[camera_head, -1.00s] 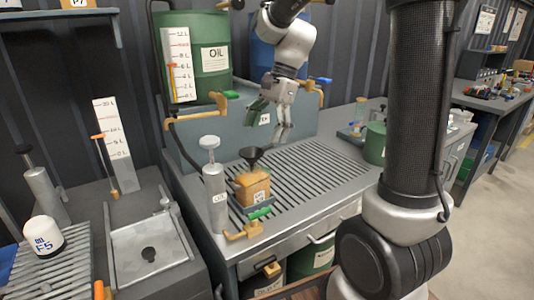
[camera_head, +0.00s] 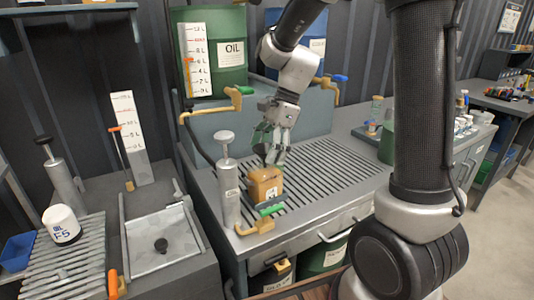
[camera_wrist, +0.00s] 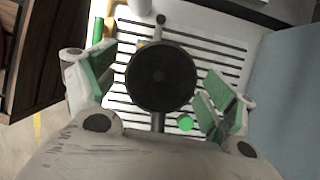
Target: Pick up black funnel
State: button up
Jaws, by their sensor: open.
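The black funnel (camera_head: 261,153) stands in the top of a tan-orange container (camera_head: 266,188) on the slatted bench. My gripper (camera_head: 272,150) is right at the funnel and hides part of it in the head view. In the wrist view the funnel's round, dark mouth (camera_wrist: 160,75) faces the camera. My gripper's green-padded fingers (camera_wrist: 155,90) are spread wide, one on each side of the funnel, with visible gaps. The fingers hold nothing. The container is mostly hidden below the funnel in the wrist view.
A grey pump cylinder (camera_head: 228,190) with a knob stands just left of the container. A yellow tap (camera_head: 213,106) juts out above, behind them. A green oil drum (camera_head: 212,55) stands on the raised shelf. The slatted bench (camera_head: 335,168) is clear to the right.

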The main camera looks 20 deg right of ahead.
jog(key=c, duration=1.1)
jog(key=shift+r, duration=0.1)
